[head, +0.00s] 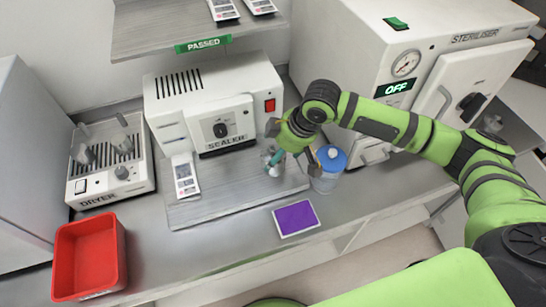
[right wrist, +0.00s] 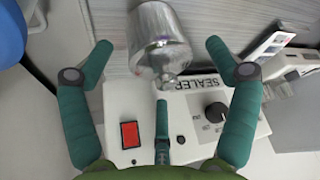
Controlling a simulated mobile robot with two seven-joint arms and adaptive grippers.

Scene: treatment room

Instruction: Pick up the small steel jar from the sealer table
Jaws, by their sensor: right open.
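The small steel jar (head: 272,166) stands at the right end of the grey sealer table (head: 230,194), partly hidden by my right gripper (head: 284,158). In the right wrist view the jar (right wrist: 157,42) is shiny metal with a small knob facing the camera. It lies between the spread green fingers of the right gripper (right wrist: 160,72), which is open. Gaps show between the side fingers and the jar, and I see no contact. My left gripper is not in view.
The sealer (head: 215,105) stands right behind the jar. A clear jar with a blue lid (head: 332,157) is close on the right. A purple pad (head: 297,218) lies in front. A white pouch (head: 185,174), dryer (head: 108,160), red bin (head: 90,258) and steriliser (head: 350,50) surround the area.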

